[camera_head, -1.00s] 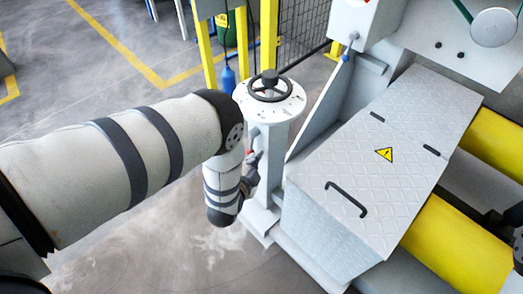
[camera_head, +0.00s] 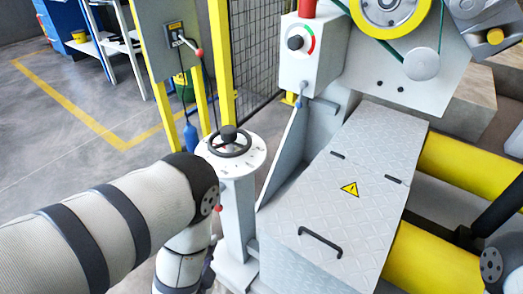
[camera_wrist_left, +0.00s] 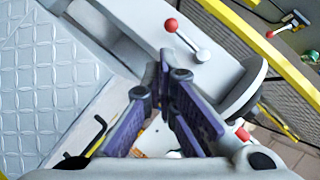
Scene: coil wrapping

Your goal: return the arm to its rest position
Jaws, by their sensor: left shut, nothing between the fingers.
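My left arm (camera_head: 125,215) comes in from the left in the head view, grey with dark bands. Its forearm bends downward beside the handwheel post, and the hand is mostly hidden behind the wrist and the bottom edge. In the left wrist view my left gripper (camera_wrist_left: 166,72) is shut, its dark fingers meeting at the tips with nothing between them. My right gripper is not in view; a dark jointed part (camera_head: 490,265) shows at the right edge.
A white post (camera_head: 236,205) with a black handwheel (camera_head: 230,140) stands close beside my left arm. A grey machine cover (camera_head: 330,205) and yellow rollers (camera_head: 435,262) lie to the right. A red-knobbed lever (camera_wrist_left: 171,26) shows in the wrist view. Open floor (camera_head: 60,130) lies at the left.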

